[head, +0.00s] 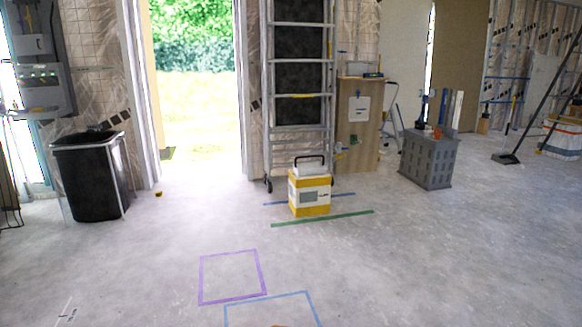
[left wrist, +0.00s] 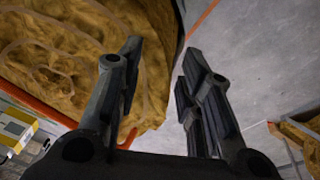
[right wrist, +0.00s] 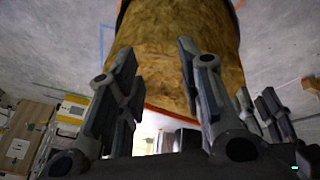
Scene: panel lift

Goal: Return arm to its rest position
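My left gripper (left wrist: 162,58) is in its wrist view with its two fingers apart and nothing between them. My right gripper (right wrist: 156,52) is also open and empty in its wrist view. A large mottled yellow-brown thing (left wrist: 60,60) lies beyond the left fingers, and a similar one (right wrist: 160,75) shows beyond the right fingers. I cannot tell whether either gripper touches it. More dark gripper fingers show at the right of the right wrist view. Neither arm shows in the head view.
A yellow and white box (head: 310,192) stands on the floor before a ladder (head: 301,95). A black bin (head: 88,178) is at left and a grey crate (head: 428,162) at right. Purple (head: 201,280) and blue (head: 265,299) tape outlines mark otherwise clear floor near me.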

